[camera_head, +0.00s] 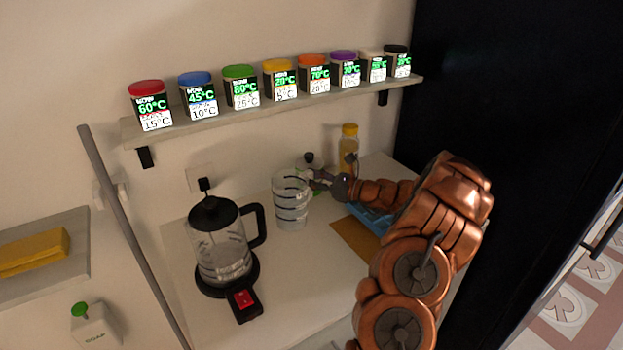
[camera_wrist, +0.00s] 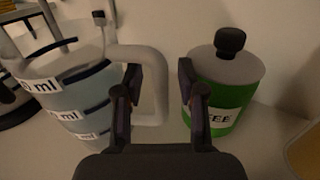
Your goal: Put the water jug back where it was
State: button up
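The water jug (camera_head: 291,200) is a clear measuring jug with dark bands. It stands upright on the counter, right of the kettle. In the wrist view the jug (camera_wrist: 75,95) is at the left, with "ml" labels and a pale handle (camera_wrist: 158,88) pointing right. My gripper (camera_head: 328,181) is beside the jug on its handle side. In the wrist view my gripper (camera_wrist: 158,90) is open. The left finger overlaps the handle, and the handle's outer bar shows in the gap between the fingers. I cannot tell whether they touch.
A green coffee canister (camera_wrist: 222,90) stands close behind the right finger. The kettle (camera_head: 220,245) is left of the jug. A yellow-capped bottle (camera_head: 348,148) stands at the back. A shelf (camera_head: 270,112) of several spice jars hangs above.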

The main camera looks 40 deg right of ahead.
jog(key=shift+r, duration=0.1)
jog(key=b+v, duration=0.2)
jog(key=v, duration=1)
jog(key=shift+s, duration=0.1)
dwell(0.4)
